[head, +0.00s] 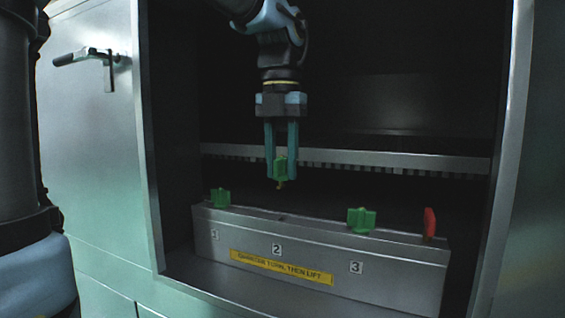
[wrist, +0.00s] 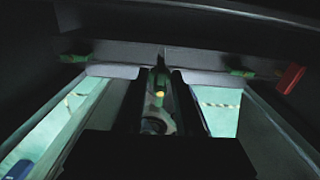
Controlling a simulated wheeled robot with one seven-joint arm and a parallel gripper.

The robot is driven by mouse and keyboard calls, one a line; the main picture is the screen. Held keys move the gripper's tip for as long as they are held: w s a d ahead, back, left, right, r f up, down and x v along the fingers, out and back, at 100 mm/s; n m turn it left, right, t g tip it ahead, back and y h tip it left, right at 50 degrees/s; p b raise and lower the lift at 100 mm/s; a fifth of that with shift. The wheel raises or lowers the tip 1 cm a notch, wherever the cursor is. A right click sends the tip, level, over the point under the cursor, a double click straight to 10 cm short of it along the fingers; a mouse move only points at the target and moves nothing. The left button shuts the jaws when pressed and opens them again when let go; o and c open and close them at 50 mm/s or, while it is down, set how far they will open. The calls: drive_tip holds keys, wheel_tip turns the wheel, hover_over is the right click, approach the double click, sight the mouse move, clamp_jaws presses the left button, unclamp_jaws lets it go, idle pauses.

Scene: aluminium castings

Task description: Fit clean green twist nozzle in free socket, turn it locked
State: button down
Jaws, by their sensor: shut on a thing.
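My gripper (head: 282,160) points down and is shut on a green twist nozzle (head: 280,168), held above the middle of a grey block. The nozzle also shows between the fingers in the wrist view (wrist: 159,84). The block (head: 318,235) has positions marked 1, 2 and 3. A green nozzle (head: 220,197) stands at position 1 and another green nozzle (head: 361,220) stands at position 3. No nozzle stands at position 2, and its socket opening cannot be made out. The held nozzle is apart from the block.
A red upright piece (head: 429,223) stands at the block's right end. A yellow label (head: 281,267) reads "QUARTER TURN, THEN LIFT". A toothed metal rail (head: 345,158) runs behind. The cabinet's side walls and right frame edge (head: 505,160) bound the opening.

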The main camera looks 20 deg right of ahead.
sight(283, 187)
drive_tip(key=shift+s+f+b, duration=0.15)
drive_tip(key=shift+f+b, duration=1.15)
drive_tip(key=shift+f, duration=0.75)
drive_tip(key=shift+d+b, duration=0.15)
drive_tip(key=shift+b, duration=0.25)
drive_tip(key=shift+f+b, duration=1.3)
drive_tip(key=shift+f, duration=0.35)
drive_tip(key=shift+c, duration=2.4)
unclamp_jaws()
wheel_tip(283, 187, up, 8)
drive_tip(key=shift+f+p, duration=0.2)
drive_tip(key=shift+p, duration=0.75)
